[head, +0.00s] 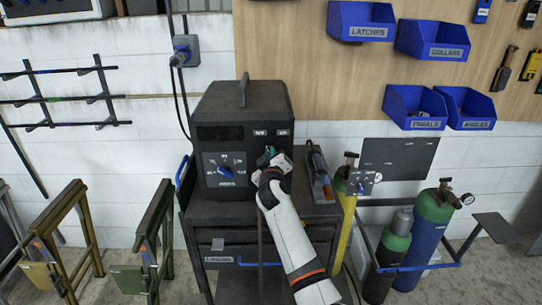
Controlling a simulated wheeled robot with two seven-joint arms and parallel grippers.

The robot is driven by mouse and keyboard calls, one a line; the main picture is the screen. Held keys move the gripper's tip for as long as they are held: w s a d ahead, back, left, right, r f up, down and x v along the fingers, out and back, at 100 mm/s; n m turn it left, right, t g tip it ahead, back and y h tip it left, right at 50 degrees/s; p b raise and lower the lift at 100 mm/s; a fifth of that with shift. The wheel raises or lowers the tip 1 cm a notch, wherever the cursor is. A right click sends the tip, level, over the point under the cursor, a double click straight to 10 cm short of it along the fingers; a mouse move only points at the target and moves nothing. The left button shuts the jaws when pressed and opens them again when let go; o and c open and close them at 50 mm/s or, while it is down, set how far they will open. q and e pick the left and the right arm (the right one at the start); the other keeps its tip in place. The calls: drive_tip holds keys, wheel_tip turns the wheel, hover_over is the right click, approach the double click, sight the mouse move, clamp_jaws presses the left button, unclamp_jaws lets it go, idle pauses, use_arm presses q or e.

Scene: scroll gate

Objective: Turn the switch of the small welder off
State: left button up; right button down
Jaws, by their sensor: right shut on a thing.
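The small welder (216,106) is a dark box with a top handle. It stands on a dark cart in the middle of the head view. My right gripper (272,156) is at the right half of this front, below the labels, and is shut on the switch there. The gripper hides most of the switch, so its position cannot be read. My left gripper is not in view.
The cart (217,221) carries the welder and a torch-like tool (319,174) to its right. Gas cylinders (429,222) stand at the right. Metal stands (155,240) are at the left. Blue bins (361,20) hang on the wall board above.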

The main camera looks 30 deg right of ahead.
drive_tip(key=shift+r, duration=0.25)
drive_tip(key=c, duration=1.5)
unclamp_jaws()
drive_tip(key=shift+w, duration=0.1)
drive_tip(key=shift+o, duration=0.2)
drive_tip(key=shift+f, duration=0.2)
drive_tip(key=b+v, duration=0.2)
drive_tip(key=v, duration=1)
drive_tip(key=shift+d, duration=0.15)
